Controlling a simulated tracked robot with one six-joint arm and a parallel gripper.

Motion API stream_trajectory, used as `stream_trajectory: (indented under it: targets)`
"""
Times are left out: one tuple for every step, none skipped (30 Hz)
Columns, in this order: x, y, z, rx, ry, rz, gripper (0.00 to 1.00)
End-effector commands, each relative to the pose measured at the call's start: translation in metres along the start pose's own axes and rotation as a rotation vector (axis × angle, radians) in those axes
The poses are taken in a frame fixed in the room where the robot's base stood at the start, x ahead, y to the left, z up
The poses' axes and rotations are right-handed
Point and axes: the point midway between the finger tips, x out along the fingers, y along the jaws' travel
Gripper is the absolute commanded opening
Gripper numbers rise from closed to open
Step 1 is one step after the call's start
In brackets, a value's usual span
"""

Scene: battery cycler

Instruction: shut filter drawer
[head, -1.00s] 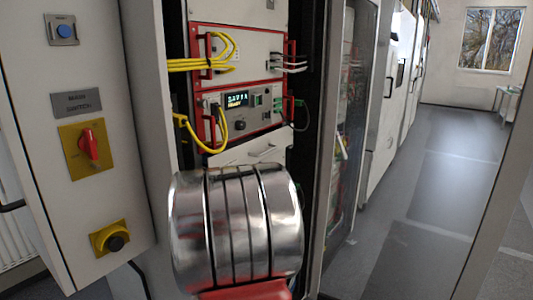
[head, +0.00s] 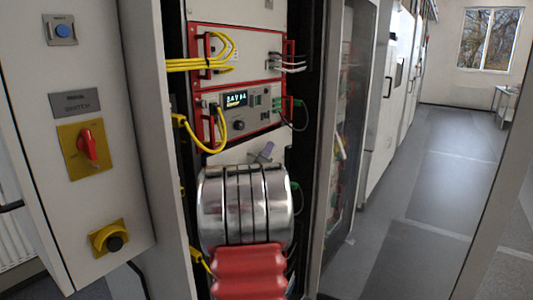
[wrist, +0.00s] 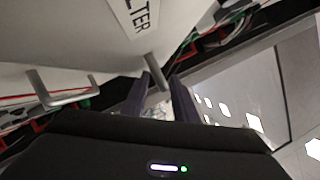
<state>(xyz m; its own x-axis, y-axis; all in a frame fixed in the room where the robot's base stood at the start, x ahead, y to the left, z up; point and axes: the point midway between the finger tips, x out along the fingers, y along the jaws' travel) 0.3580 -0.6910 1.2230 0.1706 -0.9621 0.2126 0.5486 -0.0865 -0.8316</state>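The filter drawer's white front (head: 225,152) shows in the head view just below the lower red-edged unit, partly hidden by my arm. In the wrist view the white front (wrist: 90,45) carries a label ending in "LTER" (wrist: 138,14). A grey bar handle (wrist: 152,68) reaches down between the dark fingers of my gripper (wrist: 160,80). The fingers are apart, one on each side of the bar; I cannot tell if they clamp it. In the head view one purplish finger (head: 265,151) shows above my arm. How far the drawer stands out is unclear.
Another grey handle (wrist: 60,90) is at the left of the wrist view. Yellow cables (head: 215,55) hang at the rack's left side. The cabinet door with a red switch (head: 88,146) stands at the left; a clear door (head: 350,150) is at the right. The aisle is free.

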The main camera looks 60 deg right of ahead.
Motion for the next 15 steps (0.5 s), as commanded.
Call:
stream_trajectory:
  targets:
    - [0.0022,-0.0003,0.0001,0.000,0.000,-0.001,0.26]
    - [0.0029,-0.0004,0.0002,0.000,0.000,-0.001,0.26]
    - [0.0034,-0.0003,0.0002,0.000,0.000,-0.001,0.26]
    - [0.0036,-0.0002,0.0002,0.000,0.000,-0.001,0.26]
    - [0.0036,-0.0002,0.0002,0.000,0.000,0.000,0.26]
    - [0.0035,-0.0001,0.0002,0.000,0.000,0.000,0.26]
    - [0.0034,-0.0001,0.0003,0.000,0.000,0.000,0.26]
    - [0.0034,-0.0001,0.0003,0.000,0.000,0.000,0.26]
    - [0.0033,-0.0001,0.0003,0.000,0.000,0.000,0.26]
    - [0.0033,-0.0001,0.0003,0.000,0.000,0.000,0.26]
    - [0.0033,0.0000,0.0003,0.000,0.000,0.000,0.24]
    - [0.0032,0.0000,0.0003,0.000,0.000,0.000,0.21]
    - [0.0032,0.0000,0.0004,0.000,0.000,0.000,0.19]
    - [0.0032,0.0000,0.0004,0.000,0.000,0.000,0.17]
    - [0.0031,0.0000,0.0004,0.000,0.000,0.000,0.14]
